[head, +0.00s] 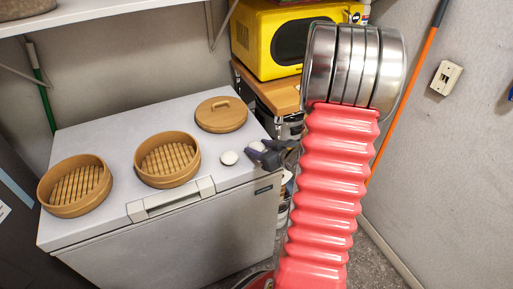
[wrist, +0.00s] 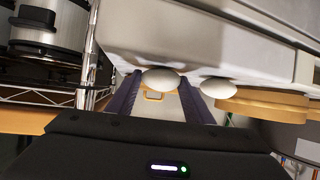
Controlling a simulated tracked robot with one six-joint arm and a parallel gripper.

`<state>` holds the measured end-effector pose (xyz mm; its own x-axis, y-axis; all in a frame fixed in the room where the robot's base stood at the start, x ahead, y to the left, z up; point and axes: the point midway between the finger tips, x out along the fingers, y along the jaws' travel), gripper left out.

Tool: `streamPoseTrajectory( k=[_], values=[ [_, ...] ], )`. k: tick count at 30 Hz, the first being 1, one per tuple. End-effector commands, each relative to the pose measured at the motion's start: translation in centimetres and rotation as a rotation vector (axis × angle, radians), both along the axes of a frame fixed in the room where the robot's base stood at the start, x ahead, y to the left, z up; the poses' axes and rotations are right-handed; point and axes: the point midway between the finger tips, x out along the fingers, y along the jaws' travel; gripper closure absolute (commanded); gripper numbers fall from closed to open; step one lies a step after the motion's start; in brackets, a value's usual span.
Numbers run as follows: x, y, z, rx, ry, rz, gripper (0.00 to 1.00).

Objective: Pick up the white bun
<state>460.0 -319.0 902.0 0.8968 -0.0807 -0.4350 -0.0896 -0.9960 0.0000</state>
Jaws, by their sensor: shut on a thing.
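One white bun (head: 229,157) lies on the freezer's white top, left of my gripper. A second white bun (head: 257,146) is at my gripper (head: 262,156), partly hidden by the fingers in the head view. In the wrist view this bun (wrist: 161,79) sits between the two dark fingers, and my gripper (wrist: 160,88) is shut on it. The other bun (wrist: 219,86) shows beside the right finger there, apart from it. Whether the held bun touches the freezer top is hard to tell.
Two open bamboo steamers (head: 75,186) (head: 168,160) and a round wooden lid (head: 221,115) stand on the white chest freezer (head: 108,137). A yellow microwave (head: 270,40) is at the back. An orange pole (head: 405,90) leans near the right wall. Bare freezer top lies between the steamers.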

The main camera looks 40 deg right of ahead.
Motion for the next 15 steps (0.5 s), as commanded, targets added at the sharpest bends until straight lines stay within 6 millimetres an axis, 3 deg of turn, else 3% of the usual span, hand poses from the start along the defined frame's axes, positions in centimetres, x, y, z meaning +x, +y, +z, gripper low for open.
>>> streamPoseTrajectory(
  k=[4, 15],
  values=[
    [0.00, 0.00, -0.01, 0.000, 0.000, 0.000, 0.76],
    [0.01, -0.02, 0.37, -0.001, -0.001, 0.000, 0.76]
  ],
)
